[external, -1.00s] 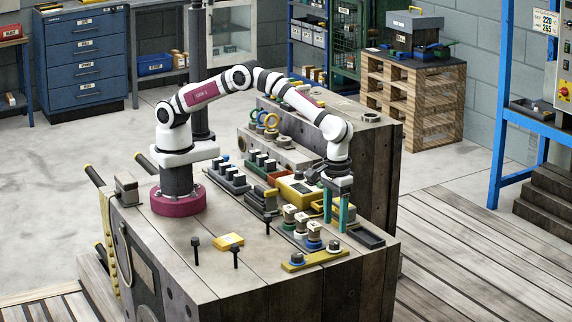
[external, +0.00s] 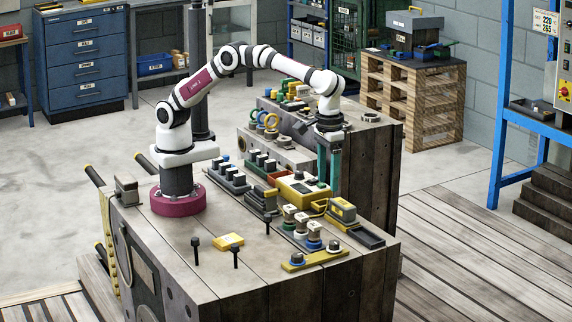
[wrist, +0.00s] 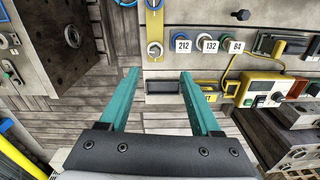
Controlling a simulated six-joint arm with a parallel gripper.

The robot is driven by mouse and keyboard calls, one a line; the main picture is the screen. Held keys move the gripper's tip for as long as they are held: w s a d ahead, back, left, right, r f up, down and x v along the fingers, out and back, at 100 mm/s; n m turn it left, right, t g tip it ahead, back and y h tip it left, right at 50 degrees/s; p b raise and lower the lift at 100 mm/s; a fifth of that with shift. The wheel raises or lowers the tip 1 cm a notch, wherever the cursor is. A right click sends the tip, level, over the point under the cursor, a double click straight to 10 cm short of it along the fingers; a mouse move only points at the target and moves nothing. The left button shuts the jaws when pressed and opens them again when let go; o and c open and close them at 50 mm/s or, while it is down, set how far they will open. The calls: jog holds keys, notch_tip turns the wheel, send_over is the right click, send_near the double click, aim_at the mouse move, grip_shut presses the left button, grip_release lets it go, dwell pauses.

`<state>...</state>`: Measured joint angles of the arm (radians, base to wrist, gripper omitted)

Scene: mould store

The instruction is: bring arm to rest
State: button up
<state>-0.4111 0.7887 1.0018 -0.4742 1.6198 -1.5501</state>
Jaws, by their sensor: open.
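My gripper (external: 328,180) is raised above the far right part of the workbench block (external: 215,285), with its two teal fingers pointing down. In the wrist view the fingers (wrist: 158,78) stand wide apart with nothing held between them. My arm arches from its maroon base over the bench. Below and in front of the gripper in the external view, a yellow and grey block (external: 342,210) sits on the bench. A dark shallow tray (external: 367,237) lies beside it.
A yellow meter (external: 303,190) with a yellow cable, several labelled round pieces (external: 302,224) and a yellow strip with knobs (external: 314,259) crowd the bench near the gripper. Upright black pins (external: 236,257) stand at the front. A second block rises behind. The air around my gripper looks clear.

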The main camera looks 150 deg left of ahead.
jog(key=s+d+r+m, duration=0.7)
jog(key=s+d+m, duration=0.1)
jog(key=s+d, duration=0.15)
jog(key=s+d+f+m, duration=0.1)
jog(key=s+m, duration=0.3)
jog(key=s, duration=0.4)
jog(key=s+d+f+m+y, duration=0.1)
jog(key=s+d+m, duration=0.3)
jog(key=s, duration=0.4)
jog(key=s+d+f+m, duration=0.2)
jog(key=s+m, duration=0.4)
jog(key=s, duration=0.2)
jog(key=shift+s+d+f+y, duration=0.25)
jog(key=shift+s+d+y, duration=0.05)
jog(key=shift+d, duration=0.1)
